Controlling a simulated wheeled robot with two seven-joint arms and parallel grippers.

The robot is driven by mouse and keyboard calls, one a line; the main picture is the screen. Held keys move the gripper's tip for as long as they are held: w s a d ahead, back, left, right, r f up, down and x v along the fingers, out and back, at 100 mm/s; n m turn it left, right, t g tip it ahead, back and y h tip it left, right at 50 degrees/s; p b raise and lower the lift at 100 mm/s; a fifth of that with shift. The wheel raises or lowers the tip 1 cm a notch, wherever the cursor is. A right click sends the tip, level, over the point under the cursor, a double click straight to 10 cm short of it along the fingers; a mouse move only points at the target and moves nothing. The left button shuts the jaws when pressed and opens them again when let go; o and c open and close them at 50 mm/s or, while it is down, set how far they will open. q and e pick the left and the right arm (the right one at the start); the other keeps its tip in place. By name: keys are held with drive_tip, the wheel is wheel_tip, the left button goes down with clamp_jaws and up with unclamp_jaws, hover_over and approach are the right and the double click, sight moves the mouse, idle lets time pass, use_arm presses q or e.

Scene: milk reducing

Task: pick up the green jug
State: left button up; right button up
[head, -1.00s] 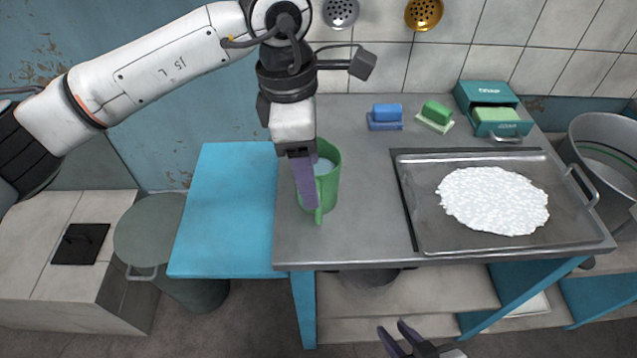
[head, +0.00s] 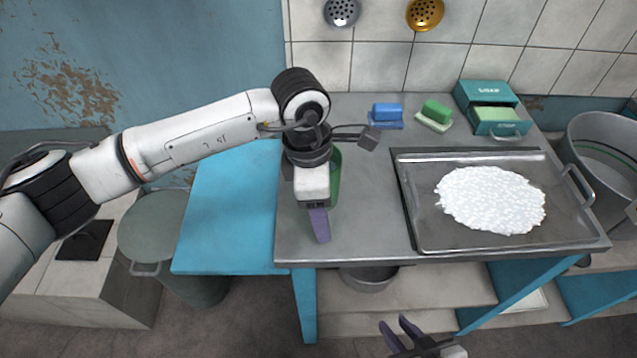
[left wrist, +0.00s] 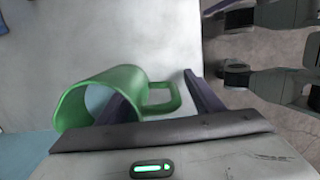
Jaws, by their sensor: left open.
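The green jug (head: 336,182) stands on the grey table near its left end, mostly hidden behind my left gripper (head: 319,226) in the head view. In the left wrist view the jug (left wrist: 75,104) shows its round opening at the left, and its handle extends right between the two purple fingers of my left gripper (left wrist: 160,97). The fingers are apart, with the handle in the gap; I cannot tell if either touches the jug. My right gripper (head: 398,334) is low at the bottom edge of the head view, fingers apart and empty.
A metal tray (head: 420,235) with a white patch (head: 490,200) lies right of the jug. A blue sponge (head: 387,110), a green sponge (head: 436,110) and a soap box (head: 488,95) sit at the back. A blue side surface (head: 225,220) adjoins at the left.

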use_arm(q)
drive_tip(key=shift+r, duration=0.1)
clamp_jaws()
